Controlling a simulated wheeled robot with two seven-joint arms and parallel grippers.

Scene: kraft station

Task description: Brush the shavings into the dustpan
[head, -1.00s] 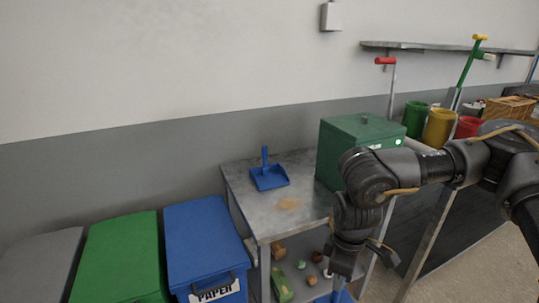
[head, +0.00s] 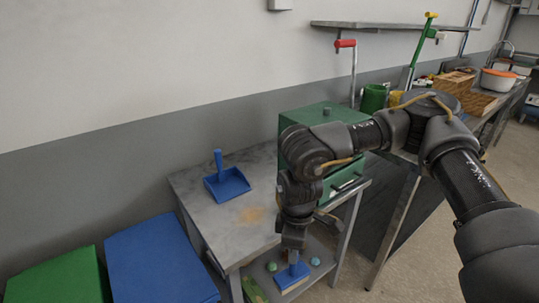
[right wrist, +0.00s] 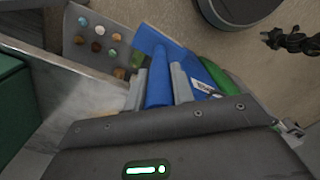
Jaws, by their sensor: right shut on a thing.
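The blue dustpan (head: 230,186) sits on the grey metal table, its handle pointing up at the back. The shavings (head: 252,215) lie as a small tan patch on the tabletop, in front and to the right of the dustpan. My right gripper (head: 293,256) points down at the table's front edge and is shut on the blue brush (head: 291,276). In the right wrist view the brush's handle (right wrist: 158,86) stands between the two fingers, with its broad head beyond. The brush is apart from the shavings. My left gripper is not in view.
A green box (head: 325,117) stands on the table (head: 205,212) behind my right arm. A lower shelf holds several small coloured items (head: 271,266). Blue (head: 160,262) and green (head: 60,280) bins stand left of the table. The tabletop around the dustpan is clear.

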